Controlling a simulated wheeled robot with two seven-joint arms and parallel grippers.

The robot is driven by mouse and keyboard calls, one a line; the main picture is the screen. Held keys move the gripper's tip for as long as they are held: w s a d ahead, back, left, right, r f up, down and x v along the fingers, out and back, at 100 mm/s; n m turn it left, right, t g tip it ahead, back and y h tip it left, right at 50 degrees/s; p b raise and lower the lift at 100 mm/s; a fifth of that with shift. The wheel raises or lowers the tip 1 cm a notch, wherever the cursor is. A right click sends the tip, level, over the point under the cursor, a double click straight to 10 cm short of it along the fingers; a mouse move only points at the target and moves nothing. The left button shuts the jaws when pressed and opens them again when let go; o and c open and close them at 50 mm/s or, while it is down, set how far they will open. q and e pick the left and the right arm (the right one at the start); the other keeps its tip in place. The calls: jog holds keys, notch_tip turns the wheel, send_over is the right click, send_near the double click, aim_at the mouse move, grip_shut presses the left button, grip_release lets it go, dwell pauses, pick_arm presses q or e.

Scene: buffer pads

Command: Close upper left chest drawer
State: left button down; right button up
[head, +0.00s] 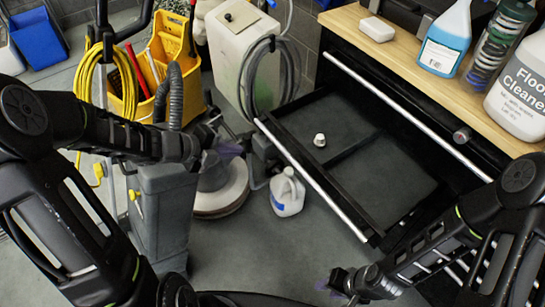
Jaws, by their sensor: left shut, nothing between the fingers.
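The black chest (400,85) stands at the right under a wooden top. One wide drawer (395,180) is pulled out toward me, with a silver handle bar (312,182) along its front edge. A small white-silver round object (319,140) lies inside it, beside a divider. A second silver handle bar (400,110) runs along the chest face above the open drawer. My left gripper (238,146) is shut and empty, left of the drawer's far front corner; contact cannot be told. My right gripper (338,284) is low, in front of the drawer's near end; its fingers are unclear.
A white jug (287,192) stands on the floor by the drawer front. A floor polisher (222,190), yellow mop bucket (172,50) and white tank (240,45) with hose crowd the left. Bottles, including a floor cleaner (520,90), stand on the wooden top (405,45).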

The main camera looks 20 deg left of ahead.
pick_arm(q)
jog(key=shift+d+f+m, duration=0.1)
jog(key=shift+m, duration=0.5)
jog(key=d+r+b+x, duration=0.1)
jog(key=b+x, duration=0.2)
jog(key=x, duration=1)
jog(key=shift+w, duration=0.5)
jog(key=shift+d, duration=0.15)
